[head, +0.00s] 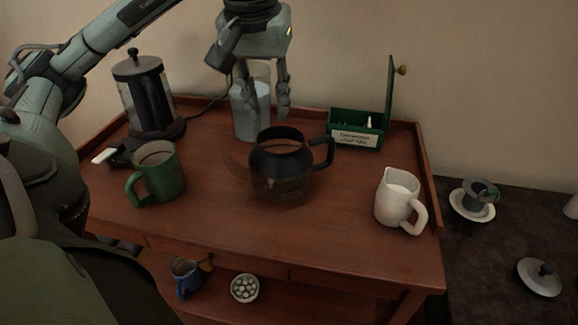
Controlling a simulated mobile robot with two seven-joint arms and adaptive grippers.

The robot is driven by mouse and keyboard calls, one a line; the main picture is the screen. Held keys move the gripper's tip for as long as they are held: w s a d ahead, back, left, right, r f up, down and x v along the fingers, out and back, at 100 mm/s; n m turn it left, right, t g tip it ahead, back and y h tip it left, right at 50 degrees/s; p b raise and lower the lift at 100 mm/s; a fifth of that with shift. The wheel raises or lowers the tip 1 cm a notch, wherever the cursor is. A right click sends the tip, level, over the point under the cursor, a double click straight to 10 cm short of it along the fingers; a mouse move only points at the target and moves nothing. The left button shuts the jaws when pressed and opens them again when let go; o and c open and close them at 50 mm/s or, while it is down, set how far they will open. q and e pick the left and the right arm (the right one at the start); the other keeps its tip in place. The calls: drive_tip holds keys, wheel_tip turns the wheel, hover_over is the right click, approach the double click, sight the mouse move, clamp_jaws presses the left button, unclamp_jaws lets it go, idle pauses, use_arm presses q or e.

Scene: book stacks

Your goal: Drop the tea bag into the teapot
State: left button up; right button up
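The teapot is a dark glass pot with a black rim and handle (282,182), upright and open-topped in the middle of the wooden table. My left gripper (265,108) hangs fingers-down above and slightly behind the pot. Its two fingers are apart, and I see nothing held between them. A green box (345,123) with a white label stands at the back right with its lid raised. Something small and white shows inside, too small to identify. I cannot make out a tea bag for certain, nor the bottom of the pot's inside. My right gripper is not in view.
A pale jar (251,122) stands behind the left gripper. The table front (300,238) is clear.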

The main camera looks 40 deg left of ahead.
use_arm(q)
drive_tip(key=v, duration=0.8)
idle(0.4)
drive_tip(key=shift+f, duration=0.1)
idle(0.5)
